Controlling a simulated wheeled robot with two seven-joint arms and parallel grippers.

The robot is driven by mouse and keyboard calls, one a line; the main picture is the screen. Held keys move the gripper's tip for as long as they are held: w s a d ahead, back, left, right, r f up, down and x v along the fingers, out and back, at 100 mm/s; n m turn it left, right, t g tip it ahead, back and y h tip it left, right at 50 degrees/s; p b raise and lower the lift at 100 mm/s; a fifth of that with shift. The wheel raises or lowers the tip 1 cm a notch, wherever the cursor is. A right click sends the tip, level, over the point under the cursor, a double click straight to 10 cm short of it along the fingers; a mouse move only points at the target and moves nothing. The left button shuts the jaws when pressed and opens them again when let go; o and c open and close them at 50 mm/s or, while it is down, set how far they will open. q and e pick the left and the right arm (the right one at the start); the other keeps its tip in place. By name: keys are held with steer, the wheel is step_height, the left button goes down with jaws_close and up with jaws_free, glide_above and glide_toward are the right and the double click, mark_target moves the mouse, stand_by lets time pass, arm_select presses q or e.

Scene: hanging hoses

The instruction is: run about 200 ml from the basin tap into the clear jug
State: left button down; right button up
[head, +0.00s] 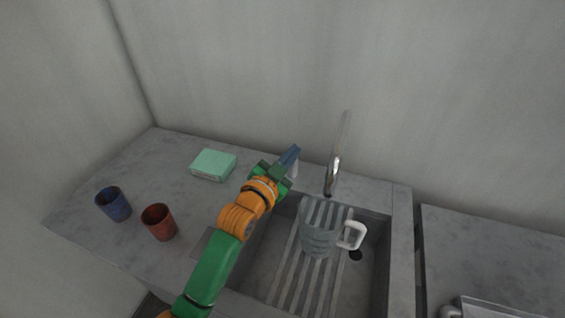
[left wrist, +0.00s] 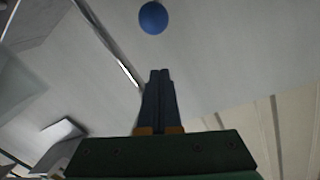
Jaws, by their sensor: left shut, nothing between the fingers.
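The clear jug (head: 318,230) stands in the basin (head: 375,275) on a slatted rack, its white handle to the right. I cannot tell whether it holds water. The metal tap (head: 336,165) rises behind the basin, its spout end above the back of the jug; I see no clear stream. My left gripper (head: 295,152) is at the basin's back edge, left of the tap; in the left wrist view its blue fingers (left wrist: 160,78) are shut and empty. A blue ball (left wrist: 153,17) shows just beyond the fingertips, apart from them in the picture. My right gripper is out of view.
A blue cup (head: 114,204), a red cup (head: 159,222) and a mint-green box (head: 213,164) stand on the grey counter (head: 150,165) left of the basin. A metal tray (head: 480,308) shows at the lower right. Walls close off the back and left.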

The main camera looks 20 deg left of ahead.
arm_select(q)
steer(key=f, duration=0.1)
steer(key=a+f, duration=0.1)
steer(key=s+a+f, duration=0.1)
steer(key=shift+f, duration=0.2)
steer(key=shift+d, duration=0.1)
step_height(320, 180, down, 6)
steer(key=s+t+b, duration=0.1)
steer(key=b, duration=0.4)
stand_by(2.5)
